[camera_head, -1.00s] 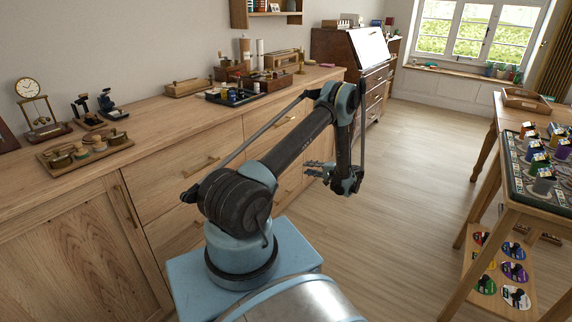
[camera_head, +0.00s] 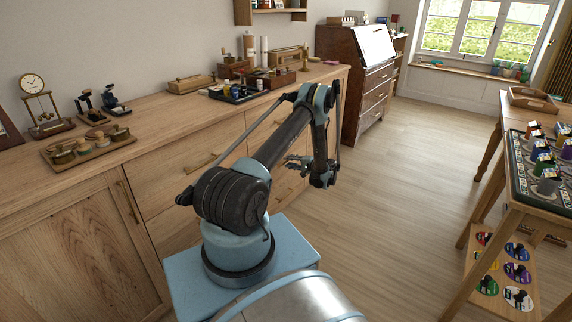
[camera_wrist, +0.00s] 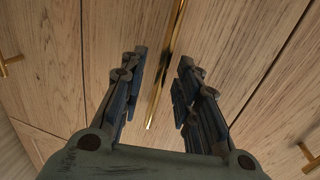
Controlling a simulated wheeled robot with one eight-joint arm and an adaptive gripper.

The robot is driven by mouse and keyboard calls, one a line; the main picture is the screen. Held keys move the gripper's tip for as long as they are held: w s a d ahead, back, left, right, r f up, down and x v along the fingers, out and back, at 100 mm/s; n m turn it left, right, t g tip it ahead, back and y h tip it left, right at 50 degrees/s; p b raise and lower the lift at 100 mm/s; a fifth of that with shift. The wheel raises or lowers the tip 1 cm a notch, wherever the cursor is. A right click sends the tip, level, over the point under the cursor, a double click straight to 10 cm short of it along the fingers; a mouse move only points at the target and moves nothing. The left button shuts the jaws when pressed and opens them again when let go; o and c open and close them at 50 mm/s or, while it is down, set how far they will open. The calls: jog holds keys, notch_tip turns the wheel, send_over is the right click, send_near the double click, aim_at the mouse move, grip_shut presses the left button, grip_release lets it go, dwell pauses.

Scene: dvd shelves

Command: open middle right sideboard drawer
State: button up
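The wooden sideboard (camera_head: 85,235) runs along the left wall, with a door at its near end and drawers with brass bar handles beyond. My gripper (camera_head: 296,163) is at the right-hand drawer column in the head view, partly hidden by my arm. In the wrist view my gripper (camera_wrist: 164,68) is open, with its fingers on either side of a brass handle (camera_wrist: 167,72). A gap shows between the handle and each finger. The drawer front (camera_wrist: 115,40) behind it lies between two seams and looks closed. Whether the fingertips touch the front cannot be told.
Other brass handles (camera_wrist: 310,157) and (camera_wrist: 10,62) show at the wrist view's edges. Trays and stamps stand on the sideboard top. A dark bureau (camera_head: 340,85) stands beyond it. A table (camera_head: 512,195) is at right; the floor (camera_head: 410,170) between is clear.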

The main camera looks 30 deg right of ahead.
jog(key=shift+x, duration=0.95)
